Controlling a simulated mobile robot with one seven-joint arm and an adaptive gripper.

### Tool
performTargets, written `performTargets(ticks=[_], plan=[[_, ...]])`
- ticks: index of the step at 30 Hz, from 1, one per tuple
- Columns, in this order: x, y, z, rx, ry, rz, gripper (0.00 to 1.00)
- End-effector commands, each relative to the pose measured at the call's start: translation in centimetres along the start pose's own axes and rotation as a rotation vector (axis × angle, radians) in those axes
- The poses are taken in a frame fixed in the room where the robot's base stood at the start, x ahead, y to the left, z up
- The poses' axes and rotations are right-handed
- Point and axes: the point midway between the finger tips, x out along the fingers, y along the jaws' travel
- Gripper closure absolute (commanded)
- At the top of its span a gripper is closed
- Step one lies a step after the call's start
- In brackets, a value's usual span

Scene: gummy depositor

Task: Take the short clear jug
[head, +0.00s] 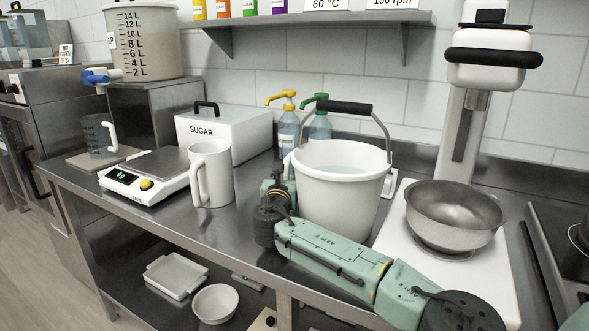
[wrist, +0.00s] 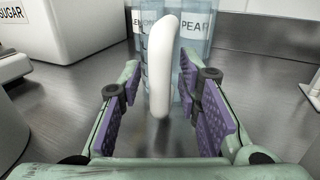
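My gripper (wrist: 161,112) is open in the wrist view, with purple pads to the left and right of an upright white handle (wrist: 162,70). Clear gaps show on both sides, so the pads do not touch it. Behind the handle is a see-through body with dark marks (wrist: 146,65), which looks like a clear jug in front of the labelled bottles. In the head view my gripper (head: 277,192) is left of the white bucket, which hides most of this spot. Another clear jug with a white handle (head: 97,136) stands at the far left under the tap; I cannot compare heights.
The white bucket (head: 338,205) stands close to my gripper and forearm. Pump bottles (head: 288,133) stand behind it. A white jug (head: 214,172), scale (head: 143,185) and sugar box (head: 235,140) are to the left. A mixer with a steel bowl (head: 455,217) is at right.

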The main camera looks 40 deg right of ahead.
Motion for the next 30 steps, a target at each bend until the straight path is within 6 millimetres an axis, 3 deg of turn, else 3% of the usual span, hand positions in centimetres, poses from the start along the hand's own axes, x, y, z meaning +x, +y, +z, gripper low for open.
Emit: performTargets(ticks=[13,30], plan=[[-0.02,0.0,-0.01,0.0,0.0,0.0,1.0],[-0.02,0.03,0.06,0.0,-0.001,0.0,1.0]])
